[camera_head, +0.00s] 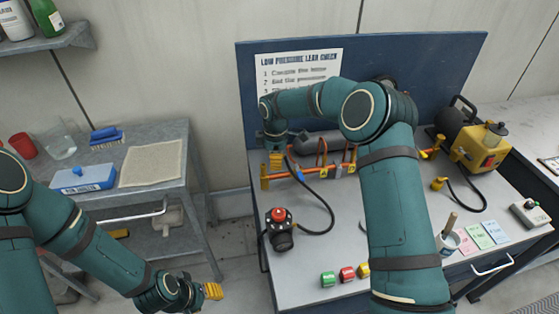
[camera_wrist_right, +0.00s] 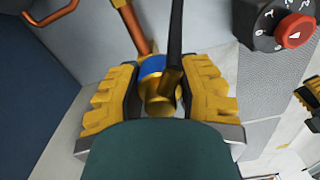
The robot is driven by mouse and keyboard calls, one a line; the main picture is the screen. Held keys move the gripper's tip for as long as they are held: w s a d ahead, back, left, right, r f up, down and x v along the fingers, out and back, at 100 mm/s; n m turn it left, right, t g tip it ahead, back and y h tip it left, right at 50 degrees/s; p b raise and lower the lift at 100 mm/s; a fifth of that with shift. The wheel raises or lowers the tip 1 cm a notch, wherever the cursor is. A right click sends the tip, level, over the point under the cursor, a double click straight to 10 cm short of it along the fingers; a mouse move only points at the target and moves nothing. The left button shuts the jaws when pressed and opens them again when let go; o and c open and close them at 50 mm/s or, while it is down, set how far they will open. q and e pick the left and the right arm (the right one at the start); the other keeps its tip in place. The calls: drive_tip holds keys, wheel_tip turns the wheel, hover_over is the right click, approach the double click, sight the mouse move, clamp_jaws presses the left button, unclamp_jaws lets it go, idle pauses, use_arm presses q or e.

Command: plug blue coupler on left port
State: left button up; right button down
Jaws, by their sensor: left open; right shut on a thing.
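My right gripper (camera_head: 277,160) is at the left end of the orange pipe manifold (camera_head: 310,174) on the bench. In the right wrist view, its yellow fingers (camera_wrist_right: 158,100) are shut around a brass coupler with a blue band (camera_wrist_right: 152,66). A black hose (camera_wrist_right: 175,35) runs close beside the coupler. A copper-coloured pipe (camera_wrist_right: 133,28) meets the blue band in the picture; I cannot tell whether the coupler is seated on it. The left port is hidden by the gripper in the head view. My left gripper (camera_head: 213,291) is open and empty, low beside the bench.
A black device with a red knob (camera_head: 280,230) stands on the bench, with a black hose (camera_head: 331,208) looping near it. Coloured blocks (camera_head: 347,274) sit at the front edge. A yellow pump (camera_head: 480,148) stands right. A side table (camera_head: 200,150) stands left.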

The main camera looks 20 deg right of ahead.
sight(263, 165)
drive_tip(key=shift+w+a+m+p, duration=0.35)
drive_tip(key=shift+w+a+m, duration=0.75)
drive_tip(key=shift+w+a, duration=0.6)
drive_tip(key=shift+d, duration=0.1)
drive_tip(key=shift+f, duration=0.1)
drive_tip(key=shift+f+b, duration=0.5)
drive_tip(key=shift+f, duration=0.75)
drive_tip(key=shift+f+b, duration=0.6)
drive_tip(key=shift+f, duration=0.45)
idle(1.3)
drive_tip(key=c, duration=0.6)
unclamp_jaws()
